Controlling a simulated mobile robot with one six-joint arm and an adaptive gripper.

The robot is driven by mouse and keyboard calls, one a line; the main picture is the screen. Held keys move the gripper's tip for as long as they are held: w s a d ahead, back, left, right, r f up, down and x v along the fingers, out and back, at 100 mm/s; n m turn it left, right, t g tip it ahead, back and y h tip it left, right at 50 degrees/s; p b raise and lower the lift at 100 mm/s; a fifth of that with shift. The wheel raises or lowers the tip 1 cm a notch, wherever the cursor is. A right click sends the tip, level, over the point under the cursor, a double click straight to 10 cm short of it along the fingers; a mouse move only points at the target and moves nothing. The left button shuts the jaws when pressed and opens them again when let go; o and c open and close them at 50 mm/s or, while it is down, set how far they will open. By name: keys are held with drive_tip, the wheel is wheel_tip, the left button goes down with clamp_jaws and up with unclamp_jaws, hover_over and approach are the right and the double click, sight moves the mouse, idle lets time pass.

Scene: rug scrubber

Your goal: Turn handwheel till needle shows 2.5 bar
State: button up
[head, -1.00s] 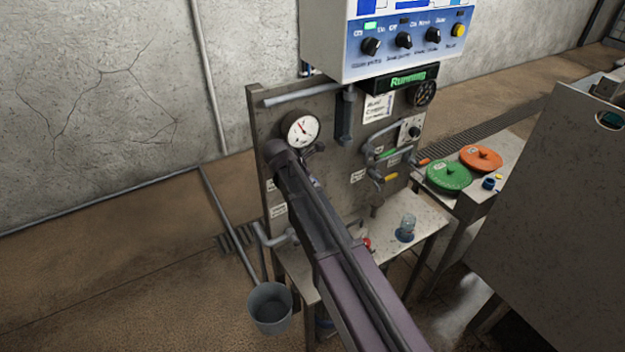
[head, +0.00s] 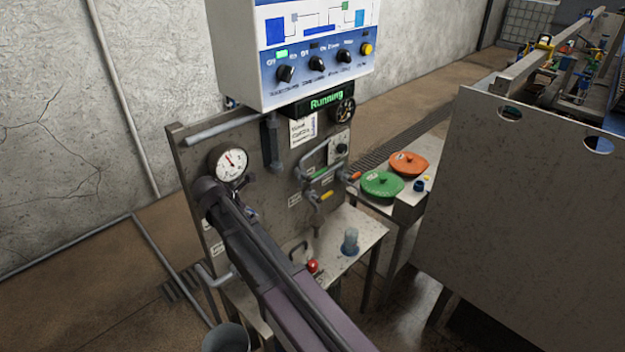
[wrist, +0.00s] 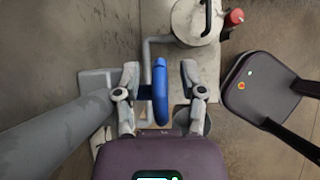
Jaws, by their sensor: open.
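The blue handwheel (wrist: 160,92) shows nearly edge-on in the wrist view, between the two fingers of my gripper (wrist: 159,82). My gripper is open, with a visible gap between each finger and the wheel. In the head view my own arm hides the wheel and most of the gripper. The round white pressure gauge (head: 229,163) is on the grey panel just above the end of my arm. Its needle points up and a little left; the scale numbers are too small to read.
A thick grey pipe (wrist: 50,135) runs close to the left finger. Beyond the wheel are a round plate with a handle (wrist: 196,22) and a red knob (wrist: 234,17). In the head view a control box (head: 318,60) reaches above the panel, and a bucket (head: 226,338) stands below.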

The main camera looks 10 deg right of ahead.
drive_tip(key=shift+a+f+h+b, duration=0.1)
drive_tip(key=shift+f+h+b, duration=0.05)
drive_tip(key=shift+h+b, duration=0.25)
